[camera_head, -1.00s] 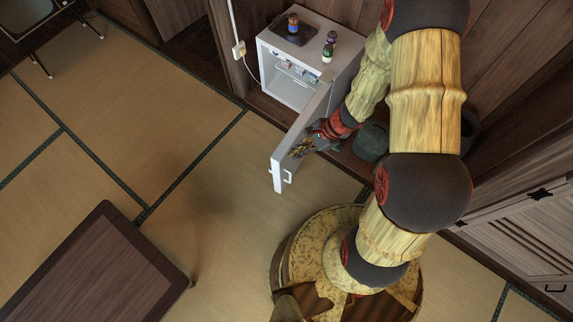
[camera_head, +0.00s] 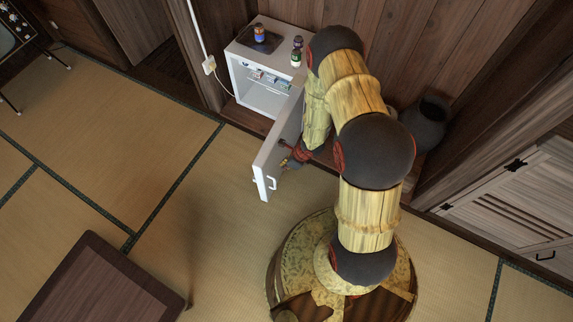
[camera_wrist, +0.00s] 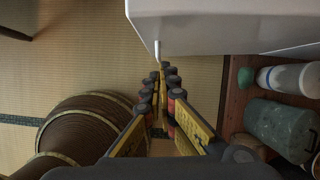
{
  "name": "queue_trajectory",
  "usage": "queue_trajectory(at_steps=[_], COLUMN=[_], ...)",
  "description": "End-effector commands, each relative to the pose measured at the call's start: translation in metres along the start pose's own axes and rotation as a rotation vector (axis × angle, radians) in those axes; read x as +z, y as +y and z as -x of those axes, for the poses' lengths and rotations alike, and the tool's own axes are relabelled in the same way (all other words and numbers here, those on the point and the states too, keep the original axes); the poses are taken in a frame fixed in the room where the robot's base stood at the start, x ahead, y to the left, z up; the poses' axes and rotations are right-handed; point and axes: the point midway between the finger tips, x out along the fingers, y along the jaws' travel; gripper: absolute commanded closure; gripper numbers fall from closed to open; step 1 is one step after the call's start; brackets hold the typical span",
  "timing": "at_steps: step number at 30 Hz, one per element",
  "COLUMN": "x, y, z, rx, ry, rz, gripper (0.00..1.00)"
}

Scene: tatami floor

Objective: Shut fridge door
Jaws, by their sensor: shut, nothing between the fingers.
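A small white fridge (camera_head: 262,98) stands against the wooden wall, with several small items on its inner shelf. Its door (camera_head: 279,143) is swung wide open towards the room, with a white handle (camera_head: 271,184) near its free end. My gripper (camera_head: 288,163) is low on the right side of the door, partly hidden by the door and my arm. In the wrist view my gripper (camera_wrist: 162,75) is shut and empty. Its fingertips are close to the white door (camera_wrist: 215,28); I cannot tell whether they touch it.
A dark tray with a bottle (camera_head: 259,33) and other bottles (camera_head: 297,50) stand on the fridge. A dark pot (camera_head: 428,120) is right of my arm. A low wooden table (camera_head: 100,285) is at lower left. Containers (camera_wrist: 283,122) line the wrist view's right. Tatami left of the door is clear.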

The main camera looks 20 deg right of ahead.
Motion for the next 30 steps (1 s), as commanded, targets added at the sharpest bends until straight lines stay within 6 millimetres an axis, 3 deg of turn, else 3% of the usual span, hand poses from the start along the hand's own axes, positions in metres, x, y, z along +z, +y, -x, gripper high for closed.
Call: queue_trajectory(at_steps=[3,8,16,30], x=[-0.002,0.003,0.033,0.038], y=[0.002,0.000,0.000,0.000], z=[-0.029,-0.055,-0.063,-0.063], rx=[0.003,0.000,0.000,0.000], ry=[0.001,-0.001,0.000,-0.001], rz=[0.001,0.004,0.003,0.000], gripper=[1.00,1.00,1.00,1.00])
